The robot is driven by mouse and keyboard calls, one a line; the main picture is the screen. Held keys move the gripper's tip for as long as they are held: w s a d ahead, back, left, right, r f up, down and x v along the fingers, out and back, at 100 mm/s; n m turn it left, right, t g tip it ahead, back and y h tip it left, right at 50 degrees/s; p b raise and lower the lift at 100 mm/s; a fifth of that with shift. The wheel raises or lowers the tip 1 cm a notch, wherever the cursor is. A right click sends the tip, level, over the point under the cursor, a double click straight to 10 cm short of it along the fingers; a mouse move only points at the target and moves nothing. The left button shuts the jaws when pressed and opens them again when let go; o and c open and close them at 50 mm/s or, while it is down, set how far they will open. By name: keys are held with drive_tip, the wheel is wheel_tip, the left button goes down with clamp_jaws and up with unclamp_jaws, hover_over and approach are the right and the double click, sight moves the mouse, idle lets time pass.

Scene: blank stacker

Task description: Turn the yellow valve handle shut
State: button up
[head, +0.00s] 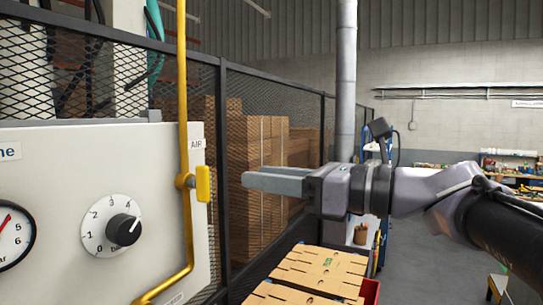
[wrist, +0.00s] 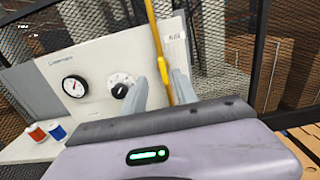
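The yellow valve handle (head: 203,183) sticks out from the vertical yellow air pipe (head: 183,100) beside the cream panel, under the label "AIR". It stands upright, in line with the pipe. My gripper (head: 250,177) is to its right at about the same height, fingers pointing left at it, with a gap between the fingertips and the handle. In the wrist view my gripper (wrist: 159,76) has its two grey fingers spread apart. The handle (wrist: 163,69) shows between them, beyond the tips. Nothing is held.
The cream panel (head: 60,180) carries a black timer knob (head: 123,229) and a pressure gauge (head: 10,235). A black mesh fence (head: 222,120) stands behind the pipe. Flat cardboard blanks (head: 318,272) lie below my gripper. Red and blue spools (wrist: 38,133) sit on a ledge.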

sight(207, 170)
drive_tip(key=p+x, duration=0.2)
drive_tip(key=x, duration=1)
drive_tip(key=shift+w+a, duration=0.2)
drive_tip(key=shift+a, duration=0.1)
drive_tip(key=shift+w+a, duration=0.2)
drive_tip(key=shift+a, duration=0.1)
clamp_jaws()
